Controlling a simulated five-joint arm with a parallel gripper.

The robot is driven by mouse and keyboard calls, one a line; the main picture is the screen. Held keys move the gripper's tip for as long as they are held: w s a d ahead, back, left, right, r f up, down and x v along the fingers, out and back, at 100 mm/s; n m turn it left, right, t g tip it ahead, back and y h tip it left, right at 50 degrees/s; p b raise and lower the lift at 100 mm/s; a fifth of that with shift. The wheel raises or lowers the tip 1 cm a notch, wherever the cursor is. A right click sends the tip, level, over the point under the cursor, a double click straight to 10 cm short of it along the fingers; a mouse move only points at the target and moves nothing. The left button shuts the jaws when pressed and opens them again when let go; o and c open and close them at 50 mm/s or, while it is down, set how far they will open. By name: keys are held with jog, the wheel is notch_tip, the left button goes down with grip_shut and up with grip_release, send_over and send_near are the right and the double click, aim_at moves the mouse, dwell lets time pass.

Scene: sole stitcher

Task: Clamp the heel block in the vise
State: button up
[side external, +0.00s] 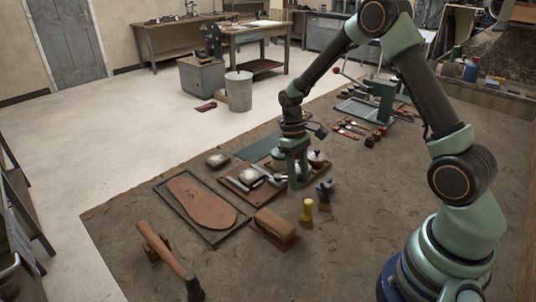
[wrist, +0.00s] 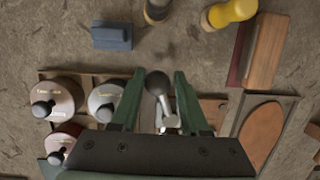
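A brown wooden block (side external: 276,224), which looks like the heel block, lies on a dark red base on the mat in front of my gripper; it is at the upper right of the wrist view (wrist: 266,48). My gripper (side external: 293,172) points down over a wooden board behind the block. In the wrist view my gripper's fingers (wrist: 156,88) are apart. A black ball knob on a metal shaft (wrist: 158,84) shows between them, with gaps on both sides. I cannot tell whether it belongs to a vise. No vise is clearly identifiable.
A leather sole (side external: 205,200) lies in a tray left of the block. A yellow-topped bottle (side external: 307,212) stands right of it. Knobbed round tins (wrist: 108,100) sit beside my gripper. A green machine with a lever (side external: 375,98) stands behind.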

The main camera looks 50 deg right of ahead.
jog(key=shift+s+a, duration=0.15)
jog(key=shift+a, duration=1.7)
jog(key=shift+w+a, duration=0.2)
jog(key=shift+a, duration=0.45)
jog(key=o, duration=0.4)
jog(key=shift+c, duration=0.2)
